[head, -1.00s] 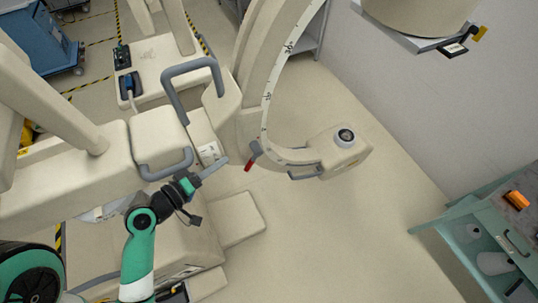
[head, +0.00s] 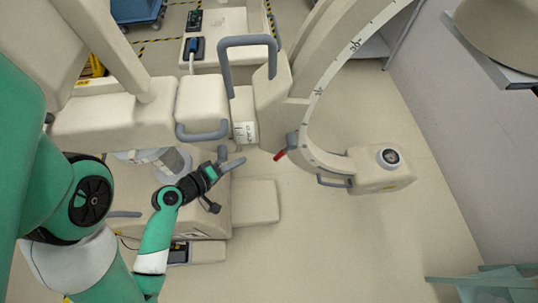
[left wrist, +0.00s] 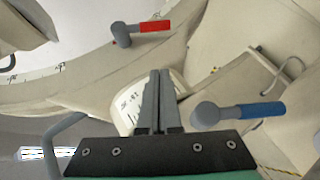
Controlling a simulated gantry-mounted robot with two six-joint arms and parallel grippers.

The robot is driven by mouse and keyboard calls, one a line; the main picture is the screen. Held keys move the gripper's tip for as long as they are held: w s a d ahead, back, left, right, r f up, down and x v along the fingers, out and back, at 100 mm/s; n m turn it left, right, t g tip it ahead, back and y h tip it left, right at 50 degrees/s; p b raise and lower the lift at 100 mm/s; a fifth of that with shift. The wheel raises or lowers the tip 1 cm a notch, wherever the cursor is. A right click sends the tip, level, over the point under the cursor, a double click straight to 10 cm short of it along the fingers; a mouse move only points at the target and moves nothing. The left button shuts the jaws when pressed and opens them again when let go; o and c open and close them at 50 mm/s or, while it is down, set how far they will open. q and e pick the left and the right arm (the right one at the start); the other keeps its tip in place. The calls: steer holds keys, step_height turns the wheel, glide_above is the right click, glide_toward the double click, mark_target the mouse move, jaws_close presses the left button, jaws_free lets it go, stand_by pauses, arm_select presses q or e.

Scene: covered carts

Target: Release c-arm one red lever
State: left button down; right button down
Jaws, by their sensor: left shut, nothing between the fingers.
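The red lever (head: 281,155) sticks out from the grey pivot on the C-arm's curved arc (head: 312,115) in the head view. In the left wrist view the red lever (left wrist: 155,26) lies at the top, ahead of the fingers, its grey pivot to the left. My left gripper (head: 236,160) is left of the red lever in the head view, apart from it. In the left wrist view my left gripper (left wrist: 160,75) is shut and empty, its fingers together. My right gripper is not in view.
A blue lever (left wrist: 260,110) on a grey pivot is right of my fingers in the left wrist view. Grey handles (head: 248,42) stand on the C-arm body. A teal cart (head: 490,283) is at the lower right. Open floor (head: 340,245) lies in front of the C-arm.

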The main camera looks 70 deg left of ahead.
arm_select(q)
steer(key=w+d+p+x, duration=0.1)
steer(key=d+p+x, duration=0.1)
steer(key=x, duration=1)
steer(key=shift+d+f+p, duration=0.2)
steer(key=shift+d+p, duration=0.05)
steer(key=shift+p, duration=0.45)
